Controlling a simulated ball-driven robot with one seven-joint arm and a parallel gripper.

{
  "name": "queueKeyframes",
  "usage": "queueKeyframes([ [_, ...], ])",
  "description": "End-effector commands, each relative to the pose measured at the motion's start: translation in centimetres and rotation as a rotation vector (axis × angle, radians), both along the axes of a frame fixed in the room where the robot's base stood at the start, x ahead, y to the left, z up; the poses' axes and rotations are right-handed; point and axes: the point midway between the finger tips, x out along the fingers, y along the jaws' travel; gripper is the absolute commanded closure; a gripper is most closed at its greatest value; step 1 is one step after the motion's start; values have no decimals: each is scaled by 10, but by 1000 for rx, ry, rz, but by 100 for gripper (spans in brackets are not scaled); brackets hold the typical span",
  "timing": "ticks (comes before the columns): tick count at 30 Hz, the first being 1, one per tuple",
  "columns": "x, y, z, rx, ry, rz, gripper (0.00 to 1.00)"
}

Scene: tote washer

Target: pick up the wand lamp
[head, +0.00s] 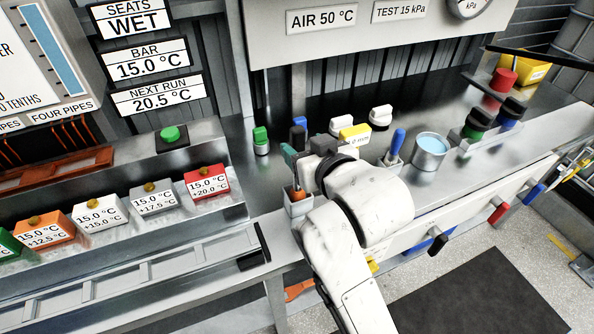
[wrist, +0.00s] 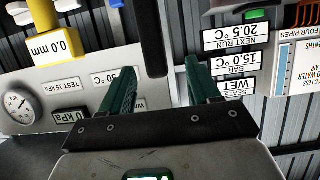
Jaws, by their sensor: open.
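My gripper (head: 290,160) is at the left end of my arm in the head view, above a small grey holder (head: 299,207) at the front edge of the bench. An orange handle (head: 298,194) stands in that holder, close below the teal finger. In the wrist view my gripper (wrist: 157,72) shows two green fingers spread apart with nothing held between them. A blue-handled tool (head: 396,143) stands in another holder to the right. I cannot tell for certain which of these is the wand lamp; no lamp head is clearly visible.
A metal cup of blue liquid (head: 431,150) stands right of my wrist. A row of labelled blocks, ending with a red one (head: 207,182), lies left.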

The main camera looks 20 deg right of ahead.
Motion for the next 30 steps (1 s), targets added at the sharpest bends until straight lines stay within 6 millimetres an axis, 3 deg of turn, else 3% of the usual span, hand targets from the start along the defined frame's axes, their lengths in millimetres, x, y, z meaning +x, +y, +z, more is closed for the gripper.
queueKeyframes([
  [7,16,-2,-6,1,4,-1,38],
  [16,51,-6,-20,0,3,-1,38],
  [25,55,-6,-23,0,2,0,38],
  [30,55,-6,-23,0,3,0,53],
])
